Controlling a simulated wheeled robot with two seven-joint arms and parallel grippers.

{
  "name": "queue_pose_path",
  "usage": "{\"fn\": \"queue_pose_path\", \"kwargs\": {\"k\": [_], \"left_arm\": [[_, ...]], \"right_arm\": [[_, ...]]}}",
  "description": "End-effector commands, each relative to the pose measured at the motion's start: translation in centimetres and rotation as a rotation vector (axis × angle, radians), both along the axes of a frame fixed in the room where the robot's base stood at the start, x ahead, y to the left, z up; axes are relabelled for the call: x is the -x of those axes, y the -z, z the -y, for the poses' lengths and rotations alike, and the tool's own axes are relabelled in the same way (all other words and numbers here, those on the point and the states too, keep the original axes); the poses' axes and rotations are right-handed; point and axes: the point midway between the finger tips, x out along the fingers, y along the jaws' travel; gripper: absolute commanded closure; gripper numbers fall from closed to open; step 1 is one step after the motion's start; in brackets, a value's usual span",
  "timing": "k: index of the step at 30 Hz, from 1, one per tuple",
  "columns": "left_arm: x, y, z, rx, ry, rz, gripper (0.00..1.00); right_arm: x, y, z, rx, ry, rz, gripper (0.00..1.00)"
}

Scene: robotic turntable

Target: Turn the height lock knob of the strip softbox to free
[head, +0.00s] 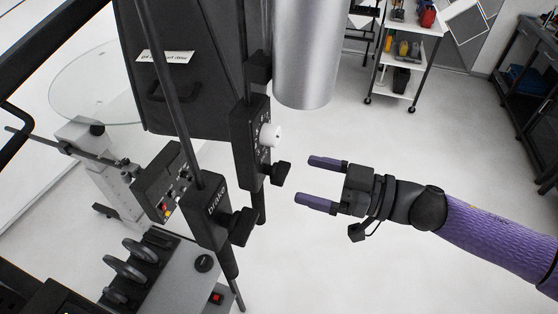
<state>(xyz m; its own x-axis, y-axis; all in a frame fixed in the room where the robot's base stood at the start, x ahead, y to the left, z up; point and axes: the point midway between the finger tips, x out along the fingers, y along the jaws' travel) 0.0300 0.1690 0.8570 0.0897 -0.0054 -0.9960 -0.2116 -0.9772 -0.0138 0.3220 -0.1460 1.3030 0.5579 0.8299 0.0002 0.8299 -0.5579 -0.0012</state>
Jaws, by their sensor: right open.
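Two dark upright poles carry black clamp blocks in the middle of the head view. The farther block (247,140) has a round white knob (270,134) on its right face and a black winged knob (281,173) below it. The nearer block (207,212), lettered "brake", has another black winged knob (241,227). I cannot tell for certain which knob is the softbox height lock. My right gripper (307,180) is open and empty, its two purple fingers pointing left, just right of the farther block's black knob and apart from it. My left gripper is not in view.
A silver cylinder (305,55) hangs above my right gripper. A black case-like panel (180,90) stands behind the poles. A control box (165,180) and a grey unit with discs (190,275) sit left. A shelf cart (405,50) stands far back; the floor around my right gripper is clear.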

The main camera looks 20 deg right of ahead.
Motion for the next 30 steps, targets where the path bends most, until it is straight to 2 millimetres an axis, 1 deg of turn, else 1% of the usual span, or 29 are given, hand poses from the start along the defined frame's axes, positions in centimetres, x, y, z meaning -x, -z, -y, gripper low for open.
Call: {"fn": "queue_pose_path", "kwargs": {"k": [1,4,9,13,20,21,23,24,29,30], "left_arm": [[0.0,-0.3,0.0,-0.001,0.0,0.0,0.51],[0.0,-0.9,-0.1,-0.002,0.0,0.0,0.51],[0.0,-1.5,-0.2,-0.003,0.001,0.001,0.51],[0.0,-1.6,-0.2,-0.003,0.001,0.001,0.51],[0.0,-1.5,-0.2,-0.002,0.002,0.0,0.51],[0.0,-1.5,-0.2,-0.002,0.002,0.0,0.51],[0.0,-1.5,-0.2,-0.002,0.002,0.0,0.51],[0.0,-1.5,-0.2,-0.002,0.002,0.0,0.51],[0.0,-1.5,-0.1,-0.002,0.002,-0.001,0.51],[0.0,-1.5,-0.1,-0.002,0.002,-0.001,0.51]], "right_arm": [[-0.6,-0.4,-0.8,-0.003,-0.002,0.008,0.0],[-1.7,-0.5,-2.3,-0.003,0.001,0.006,0.0],[-2.9,-0.3,-4.2,-0.001,0.002,0.002,0.0],[-3.2,-0.2,-4.7,0.001,0.002,0.002,0.0],[-3.3,-0.1,-4.7,0.001,0.002,0.002,0.0],[-3.3,-0.1,-4.7,0.001,0.002,0.002,0.08],[-3.3,-0.1,-4.7,0.001,0.002,0.001,0.21],[-3.2,-0.1,-4.7,0.001,0.002,0.001,0.3],[-3.2,-0.1,-4.7,0.001,0.002,0.001,0.64],[-3.2,-0.1,-4.7,0.001,0.002,0.001,0.72]]}}
